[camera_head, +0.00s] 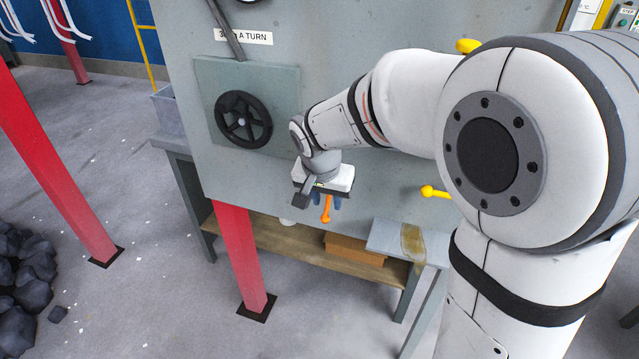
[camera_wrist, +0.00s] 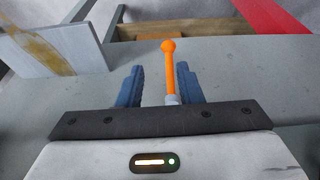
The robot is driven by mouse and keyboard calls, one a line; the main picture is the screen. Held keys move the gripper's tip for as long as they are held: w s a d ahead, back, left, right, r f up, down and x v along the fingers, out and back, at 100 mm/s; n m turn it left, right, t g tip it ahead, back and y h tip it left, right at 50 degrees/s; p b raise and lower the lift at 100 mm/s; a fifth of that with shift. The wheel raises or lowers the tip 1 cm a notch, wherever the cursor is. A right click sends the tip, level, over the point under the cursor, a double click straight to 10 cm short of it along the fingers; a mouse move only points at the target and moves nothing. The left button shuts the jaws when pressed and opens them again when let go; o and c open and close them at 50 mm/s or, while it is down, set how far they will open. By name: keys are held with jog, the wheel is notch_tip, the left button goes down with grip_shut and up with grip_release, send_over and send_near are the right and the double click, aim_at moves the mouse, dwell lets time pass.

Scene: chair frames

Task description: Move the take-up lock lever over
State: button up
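An orange lever (camera_head: 326,209) with a ball end sticks out from the lower part of the grey panel (camera_head: 370,190); no label on it is readable. In the wrist view the orange lever (camera_wrist: 171,75) rises from a grey stub, its ball at the top. My gripper (camera_head: 323,201) is at the lever, below the black handwheel. In the wrist view my gripper (camera_wrist: 160,69) has its two blue fingers apart, one on each side of the lever. The lever is closer to the right finger, and a gap shows on the left. I cannot tell whether the right finger touches it.
A black handwheel (camera_head: 243,119) is mounted above left of my gripper. Yellow knobs (camera_head: 434,192) (camera_head: 467,46) stick out on the right. Below are a wooden shelf (camera_head: 290,238) and a grey plate with a tan stain (camera_head: 395,241). A red post (camera_head: 240,258) stands below left.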

aim_at(324, 217)
jog(key=b+x, duration=0.1)
jog(key=x, duration=0.2)
jog(key=b+x, duration=0.1)
jog(key=x, duration=0.2)
jog(key=a+b+x, duration=0.1)
jog(key=b+x, duration=0.1)
jog(key=x, duration=0.1)
jog(key=shift+w+a+f, duration=0.1)
jog(key=shift+w, duration=0.25)
jog(key=shift+r, duration=0.25)
jog(key=shift+c, duration=0.6)
jog(key=c, duration=0.4)
jog(key=shift+r, duration=0.1)
jog(key=shift+s, duration=0.1)
jog(key=shift+s+a+r+p, duration=0.3)
jog(key=shift+s+a+r, duration=0.1)
jog(key=shift+s+r, duration=0.45)
